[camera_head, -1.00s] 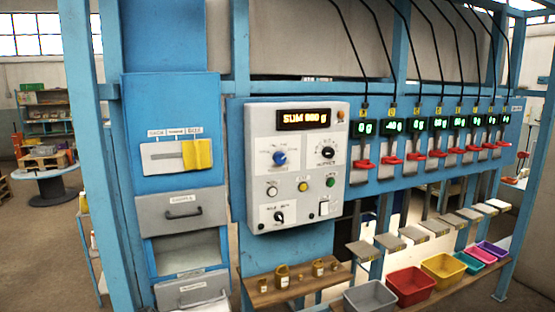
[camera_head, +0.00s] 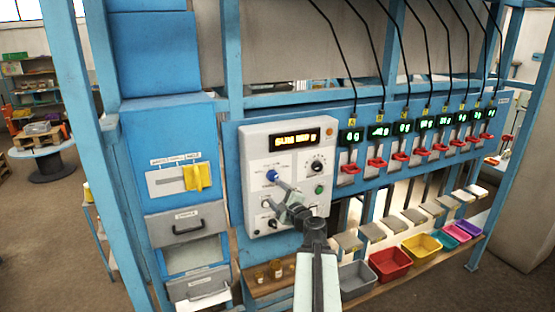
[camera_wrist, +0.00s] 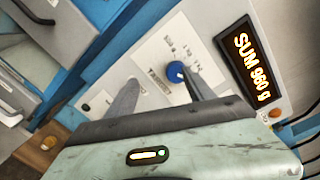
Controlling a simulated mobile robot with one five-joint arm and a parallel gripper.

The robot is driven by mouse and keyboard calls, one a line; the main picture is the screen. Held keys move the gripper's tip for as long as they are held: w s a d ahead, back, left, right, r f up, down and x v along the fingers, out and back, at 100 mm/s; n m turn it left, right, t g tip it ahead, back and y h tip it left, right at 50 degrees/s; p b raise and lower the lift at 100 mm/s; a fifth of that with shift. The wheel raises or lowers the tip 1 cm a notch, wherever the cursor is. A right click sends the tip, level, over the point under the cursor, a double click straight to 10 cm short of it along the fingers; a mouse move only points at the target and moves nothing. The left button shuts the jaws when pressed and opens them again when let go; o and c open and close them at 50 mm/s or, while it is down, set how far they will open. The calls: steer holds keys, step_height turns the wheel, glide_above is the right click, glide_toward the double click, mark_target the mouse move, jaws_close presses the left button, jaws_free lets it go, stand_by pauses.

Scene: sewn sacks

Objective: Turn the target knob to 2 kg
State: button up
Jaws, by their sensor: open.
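The target knob is a round blue knob (camera_head: 271,175) on a white plate of the control panel; it also shows in the wrist view (camera_wrist: 175,72). Printed marks surround it, too small to read surely. My gripper (camera_head: 282,189) is in front of the panel, close to the knob. In the wrist view my gripper (camera_wrist: 160,78) is open, its two grey fingers pointing at the panel. The blue knob appears between the fingertips, much nearer the right finger. Whether that finger touches it I cannot tell. The knob's pointer is not clear.
The orange display (camera_wrist: 250,65) reads about SUM 980 g. A black dial (camera_head: 317,166) and a green button (camera_head: 319,189) are right of the knob. A drawer unit with a yellow slider (camera_head: 197,177) stands left. Colored bins (camera_head: 390,265) stand below right.

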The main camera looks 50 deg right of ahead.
mark_target(274, 178)
steer(key=shift+m+h, duration=0.7)
steer(key=w+d, duration=0.2)
steer(key=w+d+r, duration=0.1)
steer(key=w+d, duration=0.2)
steer(key=shift+w+d+r, duration=0.15)
steer(key=shift+w, duration=0.1)
jaws_close()
